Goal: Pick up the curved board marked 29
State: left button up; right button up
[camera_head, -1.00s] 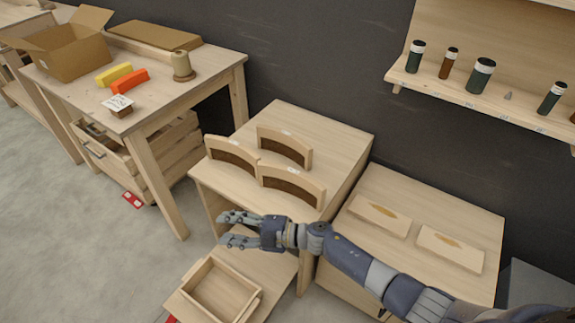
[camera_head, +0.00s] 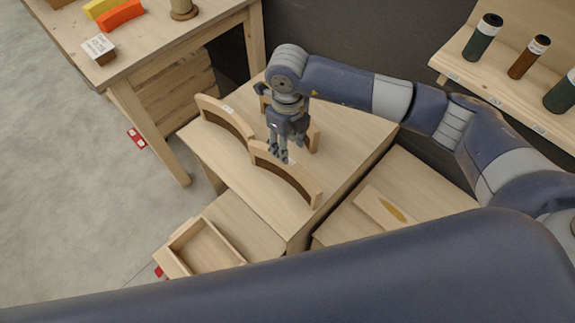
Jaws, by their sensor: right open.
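Three curved wooden boards stand on edge on a light wooden table (camera_head: 335,165). One is the left board (camera_head: 225,115), one the front board (camera_head: 285,174), and one the back board (camera_head: 313,137), partly hidden behind my right gripper. My left gripper is not in view.
An open wooden tray (camera_head: 205,245) sits low at the front. A table at upper left holds an orange block (camera_head: 120,15), a spool (camera_head: 183,8) and a small labelled block (camera_head: 100,49). A wall shelf (camera_head: 500,90) with bottles is at upper right.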

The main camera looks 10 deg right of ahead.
aim_at(286, 173)
notch_tip(286, 173, down, 2)
jog(key=shift+f, duration=0.85)
notch_tip(286, 173, down, 4)
jog(key=shift+d+r+p, duration=0.1)
jog(key=shift+r+p, duration=0.1)
jog(key=shift+p, duration=0.35)
jog(key=shift+f, duration=0.45)
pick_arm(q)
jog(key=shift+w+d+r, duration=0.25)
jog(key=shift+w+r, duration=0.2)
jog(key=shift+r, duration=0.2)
pick_arm(e)
grip_shut()
